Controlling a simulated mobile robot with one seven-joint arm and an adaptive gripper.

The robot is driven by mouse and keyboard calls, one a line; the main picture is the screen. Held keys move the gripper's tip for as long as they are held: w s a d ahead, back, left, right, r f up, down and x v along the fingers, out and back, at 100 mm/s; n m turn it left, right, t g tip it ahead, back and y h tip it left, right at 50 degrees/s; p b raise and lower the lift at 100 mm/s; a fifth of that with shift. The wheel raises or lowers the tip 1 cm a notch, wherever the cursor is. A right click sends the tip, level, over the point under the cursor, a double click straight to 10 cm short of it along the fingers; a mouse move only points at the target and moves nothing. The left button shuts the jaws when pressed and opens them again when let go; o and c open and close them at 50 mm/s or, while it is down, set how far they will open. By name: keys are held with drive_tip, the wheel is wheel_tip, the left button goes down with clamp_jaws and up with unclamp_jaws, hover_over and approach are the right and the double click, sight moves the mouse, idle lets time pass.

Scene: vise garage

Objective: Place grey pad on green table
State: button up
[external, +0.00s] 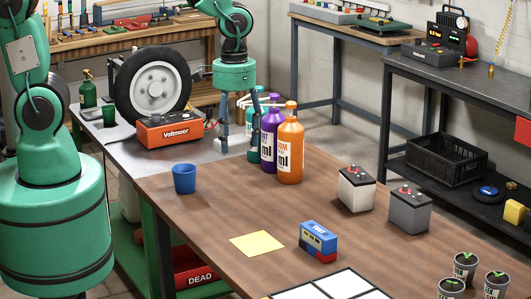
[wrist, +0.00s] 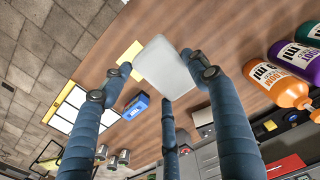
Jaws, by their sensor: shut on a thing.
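The grey pad (wrist: 165,66) is a light grey rounded block. In the wrist view it sits between the dark blue fingers of my gripper (wrist: 160,78), which is shut on it. In the external view my gripper (external: 238,135) hangs over the back left of the workbench, left of the bottles, and a small part of the pad (external: 220,146) shows at the fingertips. The workbench with green legs has a grey top section (external: 112,152) at the left and a brown wooden section (external: 200,235) at the front. I cannot tell which surface is the green table.
Purple (external: 271,138) and orange (external: 290,150) bottles stand close right of my gripper. A red Voltmoor unit (external: 164,134) and a tire (external: 150,82) are left. A blue cup (external: 184,179), yellow sheet (external: 257,243), blue-red box (external: 318,240) and two batteries (external: 357,188) occupy the brown top.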

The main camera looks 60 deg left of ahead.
wheel_tip(320, 180, down, 15)
drive_tip(key=shift+f, duration=0.2)
drive_tip(key=b, duration=0.2)
hover_over(298, 221)
drive_tip(key=shift+d+f, duration=0.15)
drive_tip(key=shift+f, duration=0.55)
drive_tip(key=shift+f, duration=0.1)
drive_tip(key=shift+f+b, duration=0.55)
drive_tip(key=shift+f, duration=1.1)
drive_tip(key=shift+f, duration=0.15)
drive_tip(key=o, duration=1.1)
drive_tip(key=shift+o, duration=0.2)
